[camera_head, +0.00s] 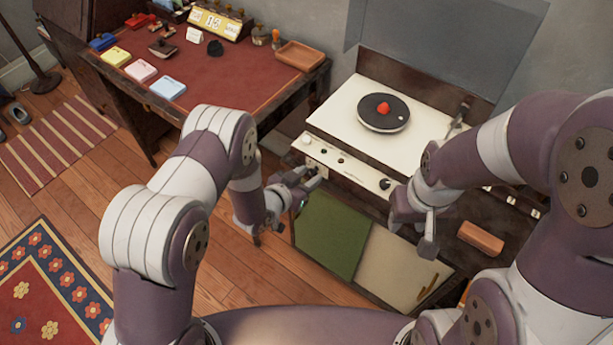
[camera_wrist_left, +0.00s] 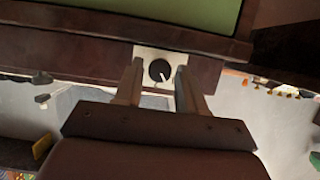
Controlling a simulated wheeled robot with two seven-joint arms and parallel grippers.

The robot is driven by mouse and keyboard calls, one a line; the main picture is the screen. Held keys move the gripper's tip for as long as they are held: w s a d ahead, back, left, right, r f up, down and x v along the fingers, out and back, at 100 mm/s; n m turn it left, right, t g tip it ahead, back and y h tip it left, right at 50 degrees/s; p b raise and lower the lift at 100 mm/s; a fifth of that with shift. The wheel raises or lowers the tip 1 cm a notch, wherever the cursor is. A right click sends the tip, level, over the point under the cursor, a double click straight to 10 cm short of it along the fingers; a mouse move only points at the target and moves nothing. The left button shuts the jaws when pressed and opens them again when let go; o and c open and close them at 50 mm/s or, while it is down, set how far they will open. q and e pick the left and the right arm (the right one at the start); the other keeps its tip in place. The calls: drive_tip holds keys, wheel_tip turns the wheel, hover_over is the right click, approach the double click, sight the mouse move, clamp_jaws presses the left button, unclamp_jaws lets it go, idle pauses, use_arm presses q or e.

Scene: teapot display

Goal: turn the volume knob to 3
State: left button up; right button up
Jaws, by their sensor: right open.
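A black round knob (camera_wrist_left: 159,70) with a white pointer mark sits on a small cream plate (camera_wrist_left: 146,54) in the left wrist view. The mark points down and right in that picture; no digits are readable. My left gripper is open at the record cabinet's front in the head view (camera_head: 297,190). In the left wrist view its fingers (camera_wrist_left: 159,82) are on either side of the knob, with gaps visible on both sides. I cannot tell whether they reach around it or stop short. My right gripper (camera_head: 418,226) is open and empty before the cabinet's right part.
The cream record player (camera_head: 430,125) has a black turntable (camera_head: 368,122) with a red object (camera_head: 383,108), and a front panel with several knobs. A green panel (camera_head: 330,235) is below. A red-topped desk (camera_head: 225,80) stands left.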

use_arm(q)
clamp_jaws()
drive_tip(key=m+y+b, duration=0.1)
drive_tip(key=m+t+b, duration=0.1)
drive_tip(key=m, duration=0.1)
drive_tip(key=shift+s+d+f+y, duration=0.15)
drive_tip(key=shift+d+f+y, duration=0.05)
drive_tip(key=shift+y, duration=0.2)
drive_tip(key=m+t+y+b, duration=0.1)
drive_tip(key=m, duration=0.1)
drive_tip(key=shift+f+m+t+b, duration=0.1)
drive_tip(key=shift+m+t+b, duration=0.2)
drive_tip(key=shift+b, duration=0.1)
drive_tip(key=m+t+b, duration=0.1)
drive_tip(key=m, duration=0.1)
drive_tip(key=m+t+y+b, duration=0.1)
drive_tip(key=m+b, duration=0.1)
drive_tip(key=shift+s+d+f, duration=0.1)
drive_tip(key=shift+f, duration=0.1)
drive_tip(key=shift+m+t+b, duration=0.6)
drive_tip(key=shift+m+b, duration=0.1)
drive_tip(key=shift+m, duration=0.7)
